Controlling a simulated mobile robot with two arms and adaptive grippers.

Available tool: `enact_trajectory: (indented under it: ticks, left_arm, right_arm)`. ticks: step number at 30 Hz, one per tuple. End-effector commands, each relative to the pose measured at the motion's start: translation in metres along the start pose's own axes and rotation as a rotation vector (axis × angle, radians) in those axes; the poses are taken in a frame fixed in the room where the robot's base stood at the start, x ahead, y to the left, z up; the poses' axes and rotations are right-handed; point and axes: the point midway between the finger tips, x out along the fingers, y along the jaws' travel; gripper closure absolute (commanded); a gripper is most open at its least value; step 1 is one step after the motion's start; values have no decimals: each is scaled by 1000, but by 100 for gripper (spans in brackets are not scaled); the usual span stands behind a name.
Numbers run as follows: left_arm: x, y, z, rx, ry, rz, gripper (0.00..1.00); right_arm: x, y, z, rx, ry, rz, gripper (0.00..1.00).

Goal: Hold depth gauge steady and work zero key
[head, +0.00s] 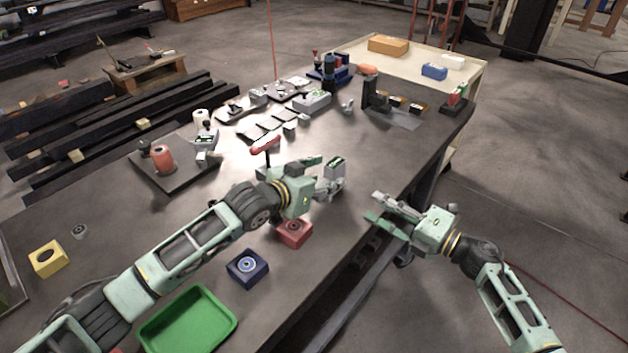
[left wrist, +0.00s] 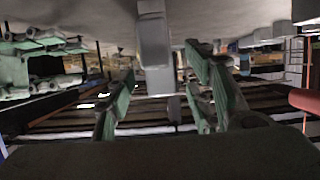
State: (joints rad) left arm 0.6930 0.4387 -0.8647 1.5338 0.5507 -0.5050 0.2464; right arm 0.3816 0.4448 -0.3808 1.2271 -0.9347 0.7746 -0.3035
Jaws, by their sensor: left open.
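A grey depth gauge (head: 335,169) with a small green display stands on the dark bench near its right edge. My left gripper (head: 322,175) is open right at the gauge. In the left wrist view, the grey gauge body (left wrist: 154,45) shows in the gap between the two green-padded fingers of my left gripper (left wrist: 165,90), with gaps on both sides. The zero key cannot be made out. My right gripper (head: 380,209) is open and empty, past the bench's right edge and apart from the gauge. Its fingers also show at the left of the left wrist view.
A red block (head: 294,232), a navy block (head: 247,267) and a green tray (head: 188,322) lie nearer on the bench. A red-handled tool (head: 265,146) stands behind my left arm. A dark fixture (head: 376,92) stands further back. The bench between gauge and fixture is clear.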

Motion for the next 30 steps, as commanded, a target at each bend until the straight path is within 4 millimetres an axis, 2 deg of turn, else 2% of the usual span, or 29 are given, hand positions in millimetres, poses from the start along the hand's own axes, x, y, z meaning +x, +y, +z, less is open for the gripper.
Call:
enact_trajectory:
  ticks: [4,13,30]
  left_arm:
    - [10,0,-1,1,1,0,52]
    - [12,0,0,2,1,0,52]
    - [12,0,0,2,1,0,100]
  right_arm:
    - [0,0,0,0,0,0,69]
    - [0,0,0,0,0,0,69]
    - [0,0,0,0,0,0,69]
